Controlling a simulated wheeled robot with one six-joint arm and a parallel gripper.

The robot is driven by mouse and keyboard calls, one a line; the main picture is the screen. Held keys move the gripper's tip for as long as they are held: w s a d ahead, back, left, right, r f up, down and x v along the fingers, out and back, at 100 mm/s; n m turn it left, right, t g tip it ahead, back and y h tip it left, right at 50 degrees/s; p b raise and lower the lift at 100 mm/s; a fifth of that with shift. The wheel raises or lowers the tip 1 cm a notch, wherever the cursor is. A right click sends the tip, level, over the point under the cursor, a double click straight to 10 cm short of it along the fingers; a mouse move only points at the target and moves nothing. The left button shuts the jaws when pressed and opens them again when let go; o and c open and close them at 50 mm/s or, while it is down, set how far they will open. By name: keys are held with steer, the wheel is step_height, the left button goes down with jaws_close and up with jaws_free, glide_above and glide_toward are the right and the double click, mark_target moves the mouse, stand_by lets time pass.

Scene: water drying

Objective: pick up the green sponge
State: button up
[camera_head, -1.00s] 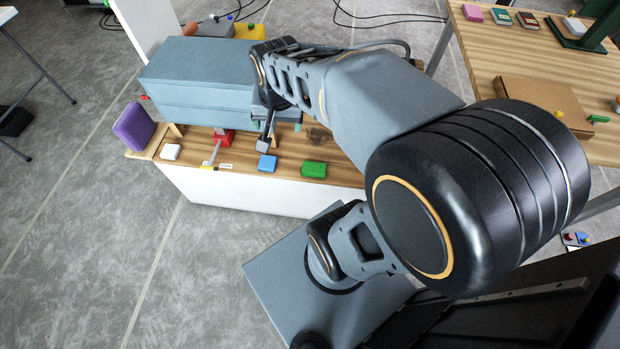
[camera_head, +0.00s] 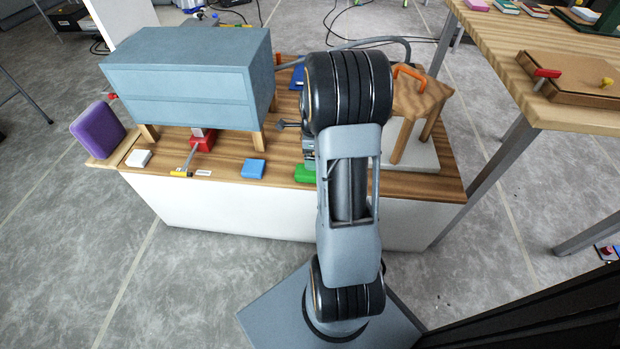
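The green sponge (camera_head: 304,174) lies on the wooden top of the low white-sided bench, near its front edge. My arm covers its right part. My gripper (camera_head: 308,150) is mostly hidden behind my arm. Only a small grey part of it shows, just behind the sponge in the picture. I cannot tell whether it touches the sponge or how its fingers stand.
A blue sponge (camera_head: 253,168) and a white block (camera_head: 138,158) lie along the same front edge. A blue-grey cabinet (camera_head: 180,80) stands on legs at left, with a purple sponge (camera_head: 98,130) beside it. A wooden stool (camera_head: 420,100) stands at right.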

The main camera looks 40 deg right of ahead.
mark_target(310, 174)
step_height(310, 174, down, 10)
steer(key=b, duration=0.4)
steer(key=shift+r, duration=0.1)
steer(key=shift+r, duration=0.1)
steer(key=c, duration=1)
steer(key=shift+r, duration=0.1)
